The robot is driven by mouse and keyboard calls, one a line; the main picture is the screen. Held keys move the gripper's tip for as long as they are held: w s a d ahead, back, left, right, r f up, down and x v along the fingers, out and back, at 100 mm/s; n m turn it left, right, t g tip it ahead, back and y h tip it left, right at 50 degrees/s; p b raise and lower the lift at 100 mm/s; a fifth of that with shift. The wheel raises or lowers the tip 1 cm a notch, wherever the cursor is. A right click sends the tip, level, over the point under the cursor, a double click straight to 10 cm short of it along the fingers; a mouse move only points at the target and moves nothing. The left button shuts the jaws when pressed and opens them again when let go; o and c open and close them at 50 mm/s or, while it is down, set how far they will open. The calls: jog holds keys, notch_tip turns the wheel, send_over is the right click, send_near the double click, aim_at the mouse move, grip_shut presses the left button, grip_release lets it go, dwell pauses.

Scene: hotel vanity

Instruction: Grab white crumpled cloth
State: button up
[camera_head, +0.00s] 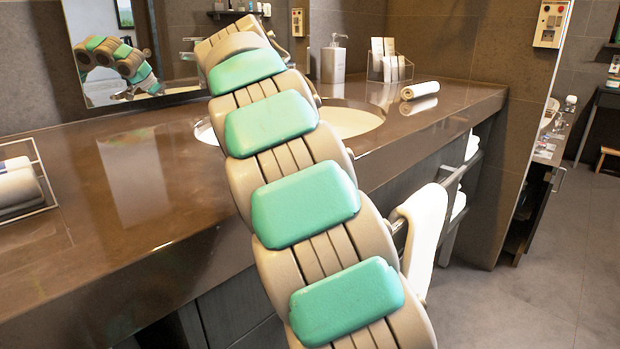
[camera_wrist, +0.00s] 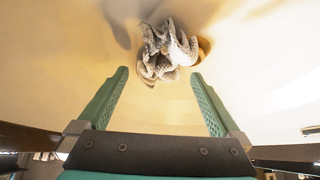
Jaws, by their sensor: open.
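The white crumpled cloth (camera_wrist: 167,50) lies bunched up in the wash basin (camera_wrist: 60,60), in the top middle of the wrist view. My gripper (camera_wrist: 157,95) is open, with its two green fingers apart and nothing between them. The cloth is beyond the fingertips, roughly centred between them, and does not appear to touch them. In the head view the basin (camera_head: 352,120) is partly hidden behind my arm. The cloth and my gripper's fingers are hidden there.
A rack with rolled towels (camera_head: 20,185) is at the left. A white towel (camera_head: 424,228) hangs at the counter's front.

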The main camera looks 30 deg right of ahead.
jog(key=shift+x, duration=1.15)
jog(key=shift+c, duration=0.2)
jog(key=c, duration=1.1)
